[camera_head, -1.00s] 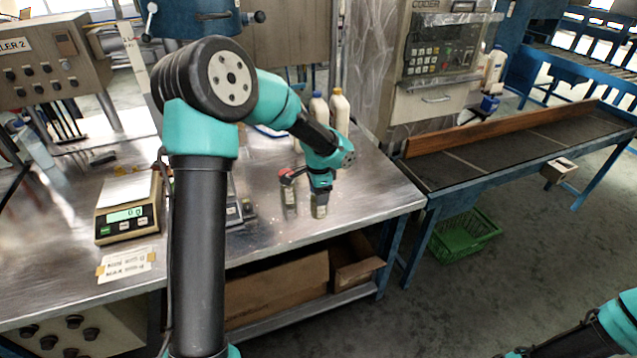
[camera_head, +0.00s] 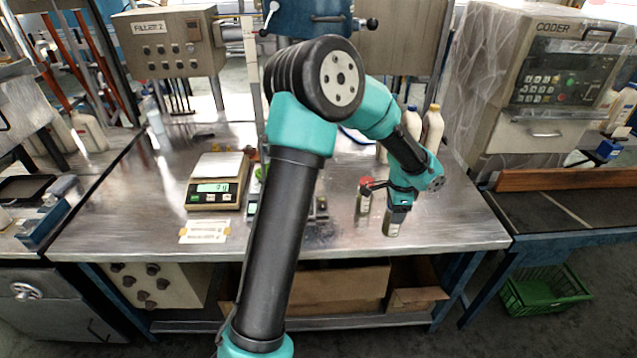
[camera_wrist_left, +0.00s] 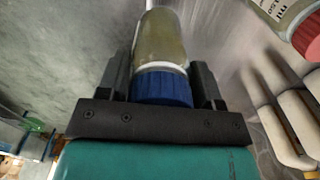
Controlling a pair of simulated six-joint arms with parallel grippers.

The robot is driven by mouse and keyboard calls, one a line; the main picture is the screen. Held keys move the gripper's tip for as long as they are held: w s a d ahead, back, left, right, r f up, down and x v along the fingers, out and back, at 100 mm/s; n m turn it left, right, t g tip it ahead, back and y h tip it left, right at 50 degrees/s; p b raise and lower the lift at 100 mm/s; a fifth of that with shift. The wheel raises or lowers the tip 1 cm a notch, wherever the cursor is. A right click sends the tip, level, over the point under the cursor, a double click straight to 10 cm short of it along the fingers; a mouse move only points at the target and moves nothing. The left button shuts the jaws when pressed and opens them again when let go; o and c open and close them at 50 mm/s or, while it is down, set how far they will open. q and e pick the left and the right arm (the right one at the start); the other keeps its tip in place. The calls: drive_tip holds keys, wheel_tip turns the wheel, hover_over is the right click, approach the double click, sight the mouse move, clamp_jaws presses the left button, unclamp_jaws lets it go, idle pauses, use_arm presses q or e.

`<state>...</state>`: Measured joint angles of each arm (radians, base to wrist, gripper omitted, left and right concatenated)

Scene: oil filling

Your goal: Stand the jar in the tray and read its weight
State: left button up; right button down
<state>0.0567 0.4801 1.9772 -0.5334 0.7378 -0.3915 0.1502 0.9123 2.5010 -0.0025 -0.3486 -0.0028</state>
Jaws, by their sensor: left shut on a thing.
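My left gripper (camera_head: 398,204) points down over the bench at its right part, shut on a jar (camera_head: 392,228). A scale (camera_head: 215,196) with a pale flat top and a green lit display stands left of my left arm. The display's digits are too small to read surely. Another device beside it is mostly hidden behind my arm. I cannot make out a separate tray. My right gripper is out of view.
A red-capped jar (camera_head: 364,198) stands close left of the held jar; it also shows in the wrist view (camera_wrist_left: 290,20). White bottles (camera_head: 432,128) stand behind. A paper note (camera_head: 204,232) lies before the scale. The bench front (camera_head: 330,245) is clear.

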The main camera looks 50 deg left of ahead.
use_arm(q)
drive_tip(key=s+a+r+n, duration=0.2)
drive_tip(key=s+a, duration=0.4)
drive_tip(key=a, duration=0.3)
drive_tip(key=s+a+r+n, duration=0.2)
drive_tip(key=s+a+n, duration=0.2)
drive_tip(key=a, duration=0.6)
drive_tip(key=s+a+r+n, duration=0.3)
drive_tip(key=s+a+n, duration=0.1)
drive_tip(key=s+a, duration=0.4)
drive_tip(key=shift+a, duration=1.15)
drive_tip(key=w+a+f, duration=0.1)
drive_tip(key=w+a, duration=0.7)
drive_tip(key=a, duration=0.5)
drive_tip(key=shift+w+a+f, duration=0.15)
drive_tip(key=shift+a+f, duration=0.1)
drive_tip(key=shift+a, duration=0.1)
drive_tip(key=shift+f, duration=0.1)
drive_tip(key=shift+f, duration=1.7)
drive_tip(key=shift+f, duration=0.15)
